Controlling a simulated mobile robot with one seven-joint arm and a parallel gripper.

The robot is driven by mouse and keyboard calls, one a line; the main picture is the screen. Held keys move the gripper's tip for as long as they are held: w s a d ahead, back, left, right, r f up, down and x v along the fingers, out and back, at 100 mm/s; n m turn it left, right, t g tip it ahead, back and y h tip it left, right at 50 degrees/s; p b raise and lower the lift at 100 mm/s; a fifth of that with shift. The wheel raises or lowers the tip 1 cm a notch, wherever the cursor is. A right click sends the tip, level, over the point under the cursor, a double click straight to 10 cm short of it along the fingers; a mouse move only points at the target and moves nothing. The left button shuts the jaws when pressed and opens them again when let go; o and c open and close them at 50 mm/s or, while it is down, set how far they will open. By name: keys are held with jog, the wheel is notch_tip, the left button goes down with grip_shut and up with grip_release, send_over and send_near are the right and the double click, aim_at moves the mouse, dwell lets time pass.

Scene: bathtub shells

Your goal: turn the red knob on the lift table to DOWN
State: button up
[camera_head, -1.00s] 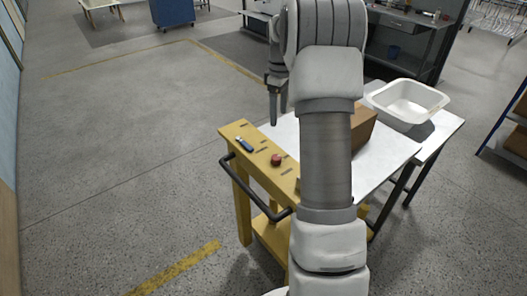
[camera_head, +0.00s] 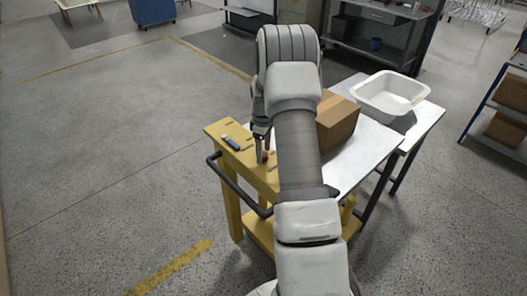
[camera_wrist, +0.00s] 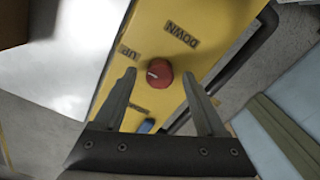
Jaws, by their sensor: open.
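The red knob (camera_wrist: 159,72) sits on the yellow end panel (camera_wrist: 205,22) of the lift table. Its white mark points to the left in the wrist view. The DOWN label (camera_wrist: 181,36) lies up and right of the knob, the UP label (camera_wrist: 127,53) up and left. A third label (camera_wrist: 138,109) below is too small to read. My gripper (camera_wrist: 159,76) is open, with one finger on each side of the knob and visible gaps to it. In the head view the knob (camera_head: 266,156) shows beside my fingers (camera_head: 261,149), partly hidden by them.
A blue-and-white object (camera_head: 231,142) lies on the yellow panel. A black handle bar (camera_head: 236,187) runs along its front. A cardboard box (camera_head: 338,118) and a white tub (camera_head: 388,94) stand behind on the white tables. The floor on the left is clear.

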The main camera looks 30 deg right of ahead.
jog(key=shift+f, duration=0.6)
grip_shut()
